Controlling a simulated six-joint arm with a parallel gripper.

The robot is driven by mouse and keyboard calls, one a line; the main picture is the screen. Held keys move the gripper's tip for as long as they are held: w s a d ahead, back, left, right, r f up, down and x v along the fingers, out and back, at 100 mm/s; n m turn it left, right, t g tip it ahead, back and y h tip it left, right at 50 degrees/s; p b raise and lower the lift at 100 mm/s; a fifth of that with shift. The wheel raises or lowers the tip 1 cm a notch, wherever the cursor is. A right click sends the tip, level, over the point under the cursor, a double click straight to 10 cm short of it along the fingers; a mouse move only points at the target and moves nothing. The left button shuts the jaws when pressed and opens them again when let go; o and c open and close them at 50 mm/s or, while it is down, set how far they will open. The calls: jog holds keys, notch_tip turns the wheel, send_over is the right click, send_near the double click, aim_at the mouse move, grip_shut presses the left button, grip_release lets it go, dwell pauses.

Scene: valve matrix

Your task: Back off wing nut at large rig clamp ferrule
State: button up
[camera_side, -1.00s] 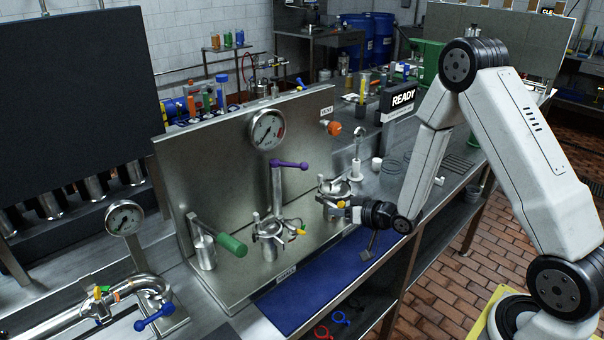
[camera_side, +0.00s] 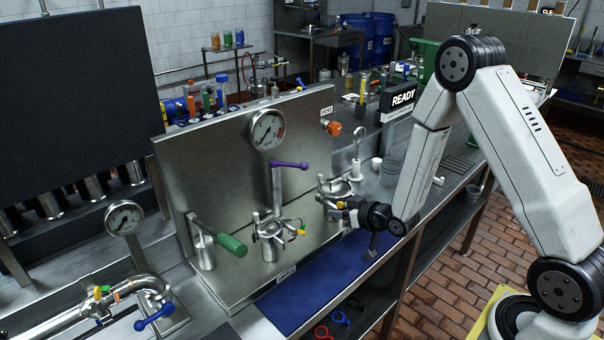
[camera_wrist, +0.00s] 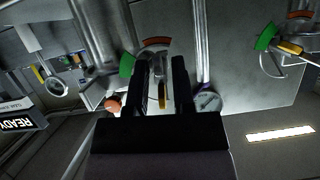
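The right-hand clamp ferrule (camera_side: 335,187) stands upright on the steel rig, a metal ring clamp with a yellow wing nut (camera_wrist: 162,95) on its near side. In the wrist view the clamp carries a green tab (camera_wrist: 127,65) and an orange-red band (camera_wrist: 157,42). My gripper (camera_wrist: 161,66) is at this clamp, its two dark fingers apart with the yellow nut between them. A gap shows beside the nut; contact cannot be made out. A second clamp ferrule (camera_side: 268,232) stands to the left, with its own yellow wing nut (camera_wrist: 290,47).
A purple-handled valve (camera_side: 289,165) rises behind the second clamp. A green-handled lever (camera_side: 230,244) is further left. A gauge (camera_side: 266,130) and an orange knob (camera_side: 331,128) are on the back panel. A blue mat (camera_side: 300,290) in front is largely clear.

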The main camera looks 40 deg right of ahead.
jog(key=shift+o, duration=0.3)
jog(key=v, duration=0.8)
dwell(0.4)
jog(key=shift+w, duration=0.1)
dwell(0.3)
jog(key=s+a+r+g, duration=0.4)
jog(key=s+a+g, duration=0.3)
jog(key=s+g, duration=0.3)
jog(key=shift+a+n+g, duration=0.25)
jog(key=shift+n+g, duration=0.05)
jog(key=shift+g, duration=0.2)
